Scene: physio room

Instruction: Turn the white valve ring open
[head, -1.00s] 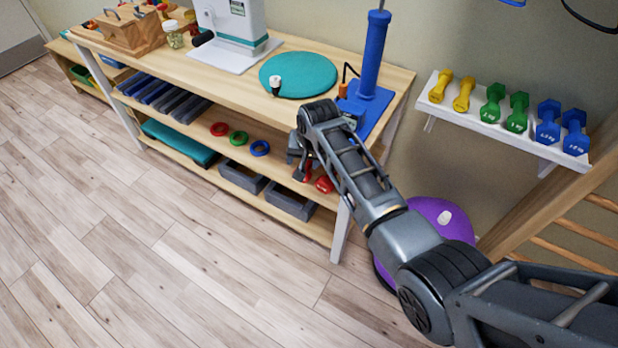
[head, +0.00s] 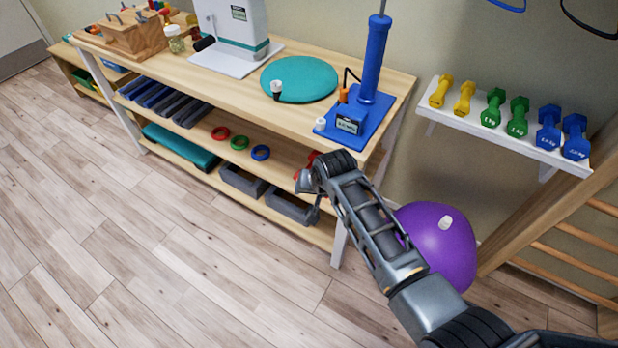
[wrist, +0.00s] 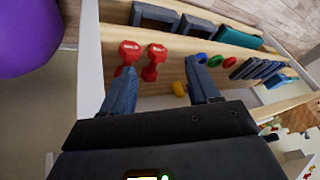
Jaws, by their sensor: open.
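A small white cap-like piece (head: 320,124) stands at the front left corner of the blue base (head: 376,117) on the table's right end. It looks like the white valve ring, but it is too small to tell how it is turned. A blue upright cylinder (head: 374,58) and a small display box (head: 348,122) are on the same base. My gripper (head: 309,188) is below and in front of the tabletop, apart from the white piece, its fingers partly hidden by my arm. In the wrist view my gripper (wrist: 163,84) is open and empty, facing the lower shelf.
Two red dumbbells (wrist: 141,60) lie on the shelf in front of the fingers. Coloured rings (head: 239,142) lie to their left in the head view. A teal disc (head: 299,77) is left of the blue base. A purple ball (head: 440,250) with a white plug is beside my arm.

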